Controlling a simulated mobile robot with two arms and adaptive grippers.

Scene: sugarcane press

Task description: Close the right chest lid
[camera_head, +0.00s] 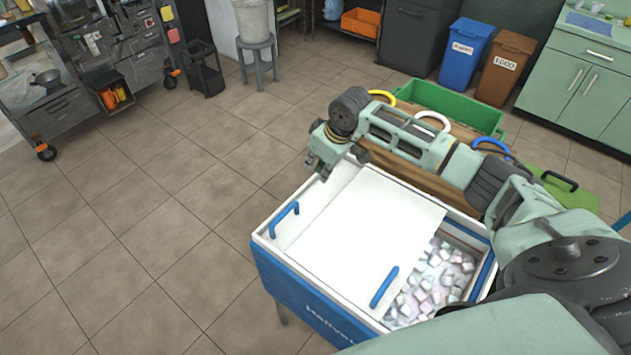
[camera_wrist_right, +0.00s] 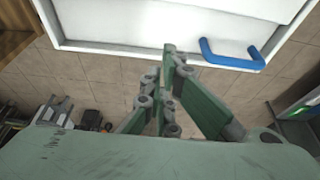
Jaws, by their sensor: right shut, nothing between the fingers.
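The chest (camera_head: 300,305) is a blue cooler with a white rim. Its right lid (camera_head: 375,215), a flat white panel with a blue handle (camera_head: 384,287), lies over the middle and covers part of the left lid (camera_head: 297,222). The chest's right part is open and shows white ice cubes (camera_head: 432,283). The left lid has its own blue handle (camera_head: 285,220). My right gripper (camera_head: 322,163) is shut and empty near the chest's back left corner. In the right wrist view, the gripper (camera_wrist_right: 171,58) points at the white rim, with a blue handle (camera_wrist_right: 233,55) beside it. My left gripper is out of view.
A green crate (camera_head: 450,105) and a wooden box with coloured handles stand behind the chest, near my right arm. Blue (camera_head: 466,52) and brown (camera_head: 505,68) bins stand at the back. The tiled floor left of the chest is clear.

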